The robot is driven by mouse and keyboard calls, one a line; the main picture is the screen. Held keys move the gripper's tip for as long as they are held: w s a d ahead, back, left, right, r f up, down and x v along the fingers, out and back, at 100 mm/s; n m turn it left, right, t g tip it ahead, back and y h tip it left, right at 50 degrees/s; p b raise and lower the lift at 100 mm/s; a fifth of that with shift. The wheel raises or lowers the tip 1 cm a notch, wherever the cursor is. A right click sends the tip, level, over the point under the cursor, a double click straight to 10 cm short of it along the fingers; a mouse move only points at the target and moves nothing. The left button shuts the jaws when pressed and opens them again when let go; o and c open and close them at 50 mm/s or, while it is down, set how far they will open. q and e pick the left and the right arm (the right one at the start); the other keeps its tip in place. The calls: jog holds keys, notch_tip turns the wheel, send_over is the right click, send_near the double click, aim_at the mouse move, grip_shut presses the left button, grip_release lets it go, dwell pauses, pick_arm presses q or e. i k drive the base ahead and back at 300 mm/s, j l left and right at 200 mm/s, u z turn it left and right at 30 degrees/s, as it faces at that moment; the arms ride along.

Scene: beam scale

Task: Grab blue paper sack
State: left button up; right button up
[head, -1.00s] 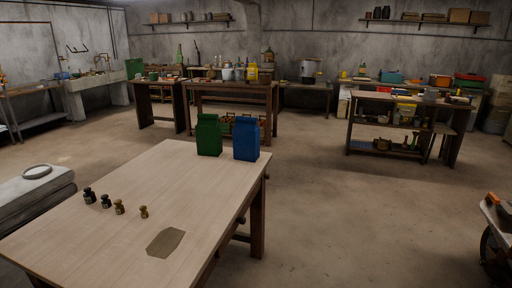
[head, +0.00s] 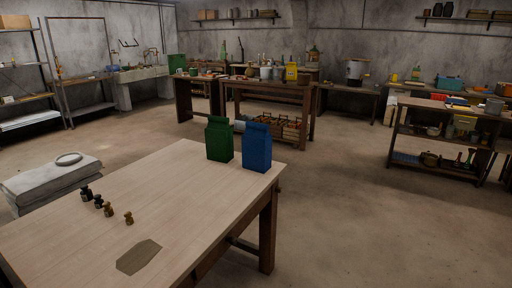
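The blue paper sack (head: 257,148) stands upright near the far right corner of the wooden table (head: 150,190) in the head view. A green paper sack (head: 219,139) stands upright just to its left, slightly farther back. Neither of my grippers shows in the head view, so I cannot see their state.
Several small dark and brass weights (head: 104,205) stand on the table's left side. A flat brown patch (head: 138,257) lies near the front. Stacked pale sacks (head: 52,180) lie left of the table. Floor (head: 350,220) to the right is clear; benches and a shelf unit (head: 440,140) stand behind.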

aim_at(257, 140)
jog(key=i+l+u, duration=0.15)
jog(key=i+l, duration=0.25)
jog(key=i+l+u, duration=0.2)
jog(key=i+l, duration=0.25)
jog(key=i+l+u, duration=0.15)
jog(key=i+l, duration=0.25)
jog(key=l, duration=0.15)
jog(key=i+l+u, duration=0.15)
jog(key=i+l, duration=0.2)
jog(key=l, duration=0.2)
